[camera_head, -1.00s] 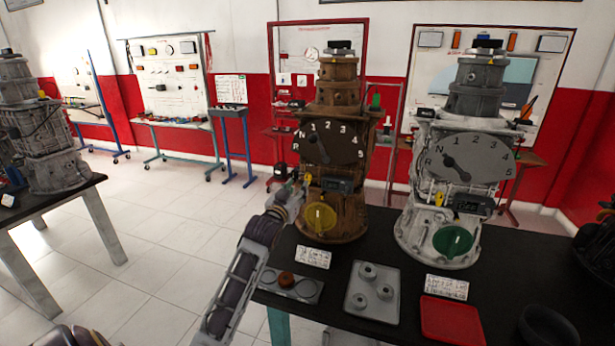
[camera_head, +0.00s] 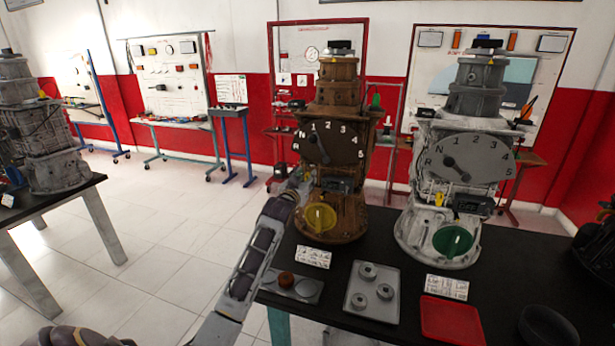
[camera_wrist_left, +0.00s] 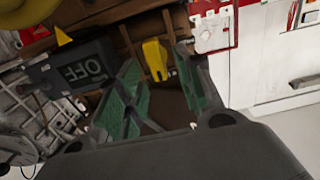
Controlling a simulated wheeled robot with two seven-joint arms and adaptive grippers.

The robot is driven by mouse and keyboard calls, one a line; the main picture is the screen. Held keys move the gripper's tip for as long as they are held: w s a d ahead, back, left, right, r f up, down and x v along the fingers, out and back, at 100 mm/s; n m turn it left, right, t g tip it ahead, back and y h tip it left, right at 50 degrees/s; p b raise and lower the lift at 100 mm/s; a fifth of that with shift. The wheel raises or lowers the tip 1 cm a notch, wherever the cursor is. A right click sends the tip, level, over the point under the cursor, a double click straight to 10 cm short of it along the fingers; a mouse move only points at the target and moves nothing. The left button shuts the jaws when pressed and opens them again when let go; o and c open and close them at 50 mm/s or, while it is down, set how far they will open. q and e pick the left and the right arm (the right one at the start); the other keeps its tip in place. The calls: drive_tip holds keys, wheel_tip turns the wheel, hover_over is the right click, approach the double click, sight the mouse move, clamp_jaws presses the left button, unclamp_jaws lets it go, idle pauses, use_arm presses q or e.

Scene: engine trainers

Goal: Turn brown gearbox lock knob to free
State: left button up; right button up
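The brown gearbox (camera_head: 348,95) stands upright on the black table, with a number dial and a large yellow disc (camera_head: 320,217) on its front. In the left wrist view, its small yellow lock knob (camera_wrist_left: 156,60) sits beside a dark display (camera_wrist_left: 82,70) reading OFF. My left gripper (camera_head: 297,183) is at the gearbox's left side in the head view. In the left wrist view its green-padded fingers (camera_wrist_left: 165,88) are apart, with the knob just beyond the gap between them. I cannot tell whether they touch it.
A grey gearbox (camera_head: 473,103) with a green disc (camera_head: 453,240) stands to the right. A grey tray (camera_head: 371,303) with several round parts, a red tray (camera_head: 451,320) and a dark bowl (camera_head: 546,326) lie in front. Open floor (camera_head: 170,225) is left of the table.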

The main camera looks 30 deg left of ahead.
use_arm(q)
drive_tip(key=shift+x, duration=1.15)
drive_tip(key=shift+c, duration=0.4)
clamp_jaws()
